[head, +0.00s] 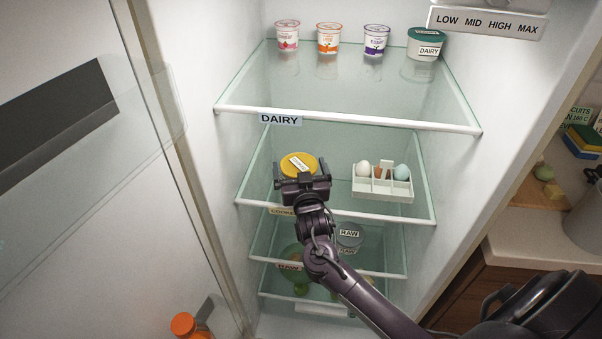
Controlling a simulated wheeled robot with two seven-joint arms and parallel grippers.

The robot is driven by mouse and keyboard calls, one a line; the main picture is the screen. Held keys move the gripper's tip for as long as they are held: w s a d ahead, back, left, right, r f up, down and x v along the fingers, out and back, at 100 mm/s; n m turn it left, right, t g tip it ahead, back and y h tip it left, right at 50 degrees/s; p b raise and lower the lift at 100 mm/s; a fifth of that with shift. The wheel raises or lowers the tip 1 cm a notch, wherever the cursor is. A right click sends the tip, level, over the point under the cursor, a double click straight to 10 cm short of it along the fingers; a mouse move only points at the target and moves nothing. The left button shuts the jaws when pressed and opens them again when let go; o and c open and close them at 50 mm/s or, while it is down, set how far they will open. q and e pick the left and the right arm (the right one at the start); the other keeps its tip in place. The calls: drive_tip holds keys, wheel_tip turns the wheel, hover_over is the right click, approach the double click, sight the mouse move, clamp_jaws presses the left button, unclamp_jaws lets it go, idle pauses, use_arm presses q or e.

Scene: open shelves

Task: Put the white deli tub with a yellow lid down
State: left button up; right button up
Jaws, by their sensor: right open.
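The deli tub with the yellow lid (293,160) is on the second glass shelf (340,203) of the fridge, left of the middle. A white label lies on its lid. Its white body is mostly hidden behind my right gripper. My right gripper (302,181) is open at the front of the tub, one finger towards each side. Whether the fingers touch the tub cannot be told. My left gripper is not in view.
A white egg tray (383,190) with several eggs stands right of the tub. The top shelf, labelled DAIRY (281,119), holds small yogurt cups (328,38) and a green-lidded tub (425,44) at its back.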

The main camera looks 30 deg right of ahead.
drive_tip(key=shift+s+a, duration=0.15)
drive_tip(key=shift+s, duration=0.15)
drive_tip(key=b+v, duration=0.1)
drive_tip(key=v, duration=1)
drive_tip(key=shift+s, duration=0.2)
drive_tip(key=shift+r, duration=0.1)
